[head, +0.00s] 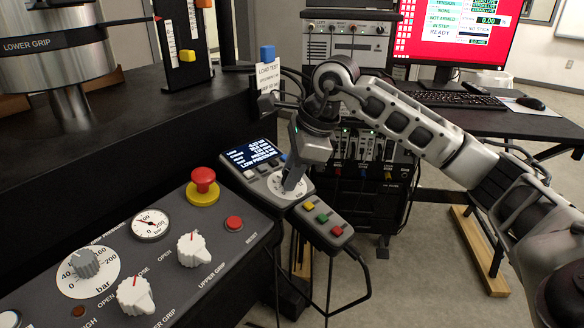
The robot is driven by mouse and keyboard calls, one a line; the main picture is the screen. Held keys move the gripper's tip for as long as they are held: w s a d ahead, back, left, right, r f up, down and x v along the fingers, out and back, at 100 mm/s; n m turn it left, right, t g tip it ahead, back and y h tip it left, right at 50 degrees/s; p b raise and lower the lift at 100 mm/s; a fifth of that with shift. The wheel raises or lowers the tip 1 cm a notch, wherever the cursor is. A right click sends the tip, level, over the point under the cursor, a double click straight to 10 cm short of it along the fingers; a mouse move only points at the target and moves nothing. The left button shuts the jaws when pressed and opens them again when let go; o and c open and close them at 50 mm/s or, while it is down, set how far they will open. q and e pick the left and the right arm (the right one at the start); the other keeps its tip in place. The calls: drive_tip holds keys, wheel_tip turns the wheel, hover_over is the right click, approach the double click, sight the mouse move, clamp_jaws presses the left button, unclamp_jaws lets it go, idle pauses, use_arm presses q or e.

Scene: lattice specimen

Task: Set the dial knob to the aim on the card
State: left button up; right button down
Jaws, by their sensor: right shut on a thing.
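My right gripper (292,180) comes in from the right and points down onto a white dial face (276,187) on a small grey control box with a lit display (250,155). It is shut on the dial knob, which its fingers largely hide, so the pointer cannot be read. A white card (268,75) headed "LOAD TEST" stands behind under a blue clip (267,53); its smaller lines are too small to read for sure. My left gripper is not in view.
The console at the left front carries a red emergency button (203,180), a grey pressure knob (86,263), white grip knobs (191,249) and a gauge (151,224). A button pendant (322,220) with cables adjoins the box. A monitor (459,32) stands at the back right.

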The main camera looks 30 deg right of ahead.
drive_tip(key=shift+r+n, duration=0.1)
drive_tip(key=shift+n, duration=0.9)
drive_tip(key=n+p, duration=0.1)
drive_tip(key=n, duration=0.2)
drive_tip(key=shift+n+g, duration=0.4)
drive_tip(key=shift+n, duration=1.2)
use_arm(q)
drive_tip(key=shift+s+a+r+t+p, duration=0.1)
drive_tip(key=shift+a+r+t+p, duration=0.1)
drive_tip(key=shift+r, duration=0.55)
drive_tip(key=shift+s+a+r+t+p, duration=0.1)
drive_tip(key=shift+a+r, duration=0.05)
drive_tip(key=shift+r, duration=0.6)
use_arm(e)
drive_tip(key=shift+n+g, duration=0.3)
drive_tip(key=shift+n, duration=1.2)
drive_tip(key=c, duration=1.2)
unclamp_jaws()
